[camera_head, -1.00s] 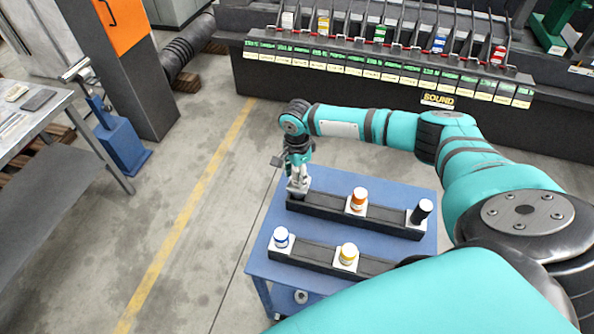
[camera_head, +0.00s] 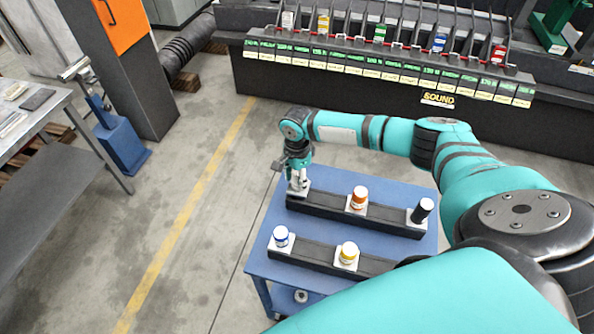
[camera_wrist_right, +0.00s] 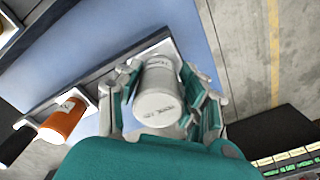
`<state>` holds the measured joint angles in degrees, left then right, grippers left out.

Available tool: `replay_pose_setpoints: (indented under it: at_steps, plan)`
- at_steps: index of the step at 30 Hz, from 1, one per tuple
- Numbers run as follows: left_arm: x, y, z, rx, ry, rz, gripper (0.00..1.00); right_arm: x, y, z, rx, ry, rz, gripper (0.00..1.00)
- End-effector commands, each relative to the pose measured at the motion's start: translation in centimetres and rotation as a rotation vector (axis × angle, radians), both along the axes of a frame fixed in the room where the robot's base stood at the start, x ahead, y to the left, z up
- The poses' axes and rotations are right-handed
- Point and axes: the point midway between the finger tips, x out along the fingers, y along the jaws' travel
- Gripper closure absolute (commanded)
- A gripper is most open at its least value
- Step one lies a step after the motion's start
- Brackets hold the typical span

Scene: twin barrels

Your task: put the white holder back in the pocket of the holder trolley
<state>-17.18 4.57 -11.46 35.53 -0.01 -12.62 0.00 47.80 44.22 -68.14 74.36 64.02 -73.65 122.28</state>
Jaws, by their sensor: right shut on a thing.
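The white holder (camera_wrist_right: 158,98), a white canister with a square pale base, is between the fingers of my right gripper (camera_head: 298,184). The right gripper (camera_wrist_right: 163,100) is shut on it, pointing down. The holder is at the left end of the rear black rack (camera_head: 329,208) on the blue holder trolley (camera_head: 395,187). Its base (camera_head: 299,191) shows at the rack's end pocket. The fingers partly hide it, and I cannot tell whether the base rests fully in the pocket. My left gripper is not in view.
The rear rack also holds an orange holder (camera_head: 359,197) and a black one (camera_head: 422,210). A dark machine magazine (camera_head: 330,85) stands behind. Open floor lies left of the trolley.

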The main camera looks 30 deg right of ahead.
Motion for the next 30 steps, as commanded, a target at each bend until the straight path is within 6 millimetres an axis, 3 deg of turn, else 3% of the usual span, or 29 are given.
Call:
replay_pose_setpoints:
  at_steps: [30]
  plan:
    - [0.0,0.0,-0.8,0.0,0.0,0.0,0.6,0.1,0.0,-2.3,0.001,-0.003,-0.001,1.0]
